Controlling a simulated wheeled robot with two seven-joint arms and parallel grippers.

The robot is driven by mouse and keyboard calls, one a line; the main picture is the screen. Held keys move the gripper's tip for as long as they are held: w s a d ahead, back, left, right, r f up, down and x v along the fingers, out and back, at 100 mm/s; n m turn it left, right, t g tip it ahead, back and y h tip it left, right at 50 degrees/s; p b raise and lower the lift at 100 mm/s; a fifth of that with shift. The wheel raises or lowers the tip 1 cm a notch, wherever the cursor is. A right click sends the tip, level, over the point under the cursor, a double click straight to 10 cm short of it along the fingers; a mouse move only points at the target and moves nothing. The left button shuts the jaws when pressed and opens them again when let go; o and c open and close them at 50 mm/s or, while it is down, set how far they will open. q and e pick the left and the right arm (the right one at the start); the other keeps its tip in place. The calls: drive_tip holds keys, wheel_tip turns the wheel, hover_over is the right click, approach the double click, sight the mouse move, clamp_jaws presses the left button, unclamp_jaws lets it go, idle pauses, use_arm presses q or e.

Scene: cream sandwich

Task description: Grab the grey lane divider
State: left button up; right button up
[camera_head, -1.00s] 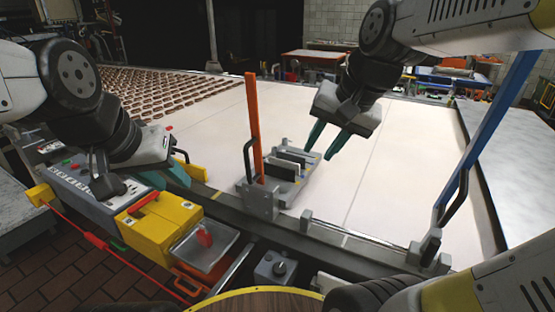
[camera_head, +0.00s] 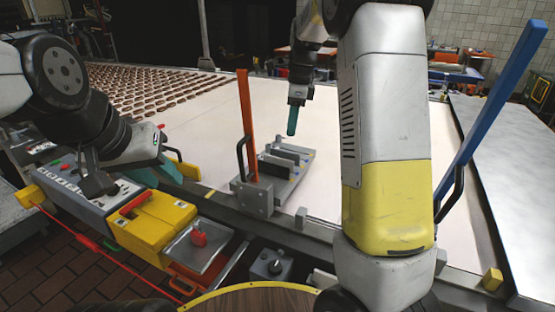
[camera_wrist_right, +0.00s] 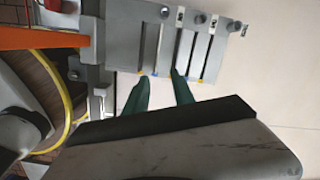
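A grey rack (camera_head: 295,183) sits on the near edge of the pale belt and holds a few thin upright grey plates (camera_head: 284,152). I cannot tell for sure which plate is the lane divider. In the right wrist view the rack (camera_wrist_right: 125,35) and its plates lie just ahead of my right gripper (camera_wrist_right: 160,75), whose two green fingers are apart and empty. In the head view this gripper (camera_head: 292,120) is above and behind the plates, seen edge-on. My left gripper (camera_head: 159,172) is at the left, over the control box, with its green fingers apart.
An orange post (camera_head: 246,120) stands at the rack's left end, with a black handle. A blue post (camera_head: 490,125) rises at the right. A yellow box (camera_head: 150,225) and a metal tray (camera_head: 195,250) are at the front left. The belt (camera_head: 225,105) is clear around the rack.

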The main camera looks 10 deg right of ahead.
sight(284, 152)
drive_tip(key=w+f+m, duration=0.1)
drive_tip(key=w+f, duration=0.1)
drive_tip(key=f, duration=0.2)
drive_tip(key=w+f+m, duration=0.1)
drive_tip(key=f+m, duration=0.1)
drive_tip(key=f, duration=0.2)
drive_tip(key=w+a+f+m+g+h, duration=0.1)
drive_tip(key=w+f, duration=0.1)
drive_tip(key=f, duration=0.2)
drive_tip(key=shift+w+f, duration=0.3)
drive_tip(key=shift+f, duration=0.1)
clamp_jaws()
idle(0.9)
